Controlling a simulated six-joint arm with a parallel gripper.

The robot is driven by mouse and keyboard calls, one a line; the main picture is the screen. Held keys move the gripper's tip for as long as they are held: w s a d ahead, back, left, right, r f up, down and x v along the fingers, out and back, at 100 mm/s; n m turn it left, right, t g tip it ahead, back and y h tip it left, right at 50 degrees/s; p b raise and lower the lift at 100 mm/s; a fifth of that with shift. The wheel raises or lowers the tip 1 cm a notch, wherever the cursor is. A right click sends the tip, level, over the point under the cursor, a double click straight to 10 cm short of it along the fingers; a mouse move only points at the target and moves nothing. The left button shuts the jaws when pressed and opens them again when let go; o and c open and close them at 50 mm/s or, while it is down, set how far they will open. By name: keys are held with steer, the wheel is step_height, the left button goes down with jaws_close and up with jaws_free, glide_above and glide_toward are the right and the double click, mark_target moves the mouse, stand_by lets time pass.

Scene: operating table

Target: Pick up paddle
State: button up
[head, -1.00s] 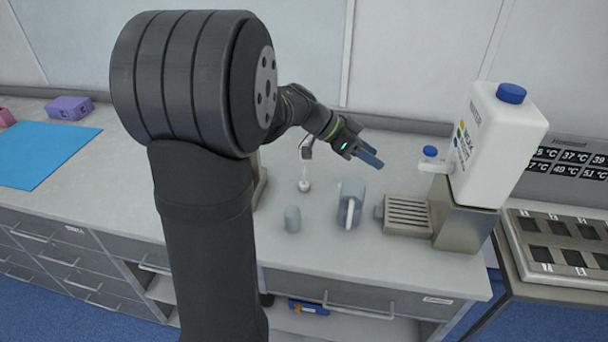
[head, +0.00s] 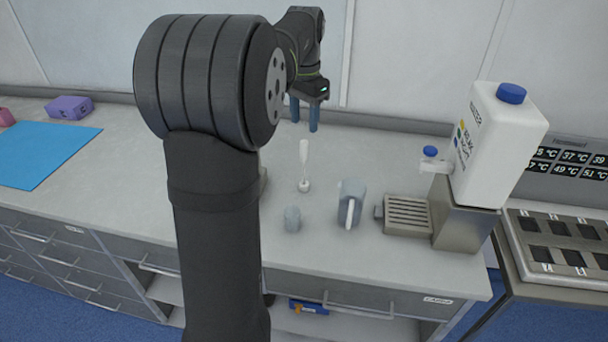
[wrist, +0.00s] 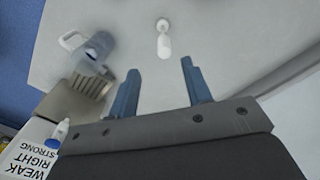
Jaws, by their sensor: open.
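In the wrist view the paddle (wrist: 163,42) shows near the top, ahead of the fingers. My gripper (head: 303,118) has two blue fingers pointing down, behind and above the paddle. In the wrist view my gripper (wrist: 158,88) is open and empty, with the fingers apart from the paddle.
A clear jug (head: 351,203) and a small cup (head: 292,219) stand nearer the counter's front edge. To the right are a grated metal dispenser stand (head: 407,216) and a large white bottle (head: 497,145). A blue mat (head: 45,153) and purple box (head: 69,108) lie left.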

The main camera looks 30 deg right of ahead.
mark_target(304, 143)
step_height(304, 143, down, 8)
steer(key=shift+r, duration=0.1)
steer(key=f, duration=0.5)
steer(key=shift+w+d+f, duration=0.15)
steer(key=shift+w+d, duration=0.05)
steer(key=shift+w, duration=0.15)
jaws_close()
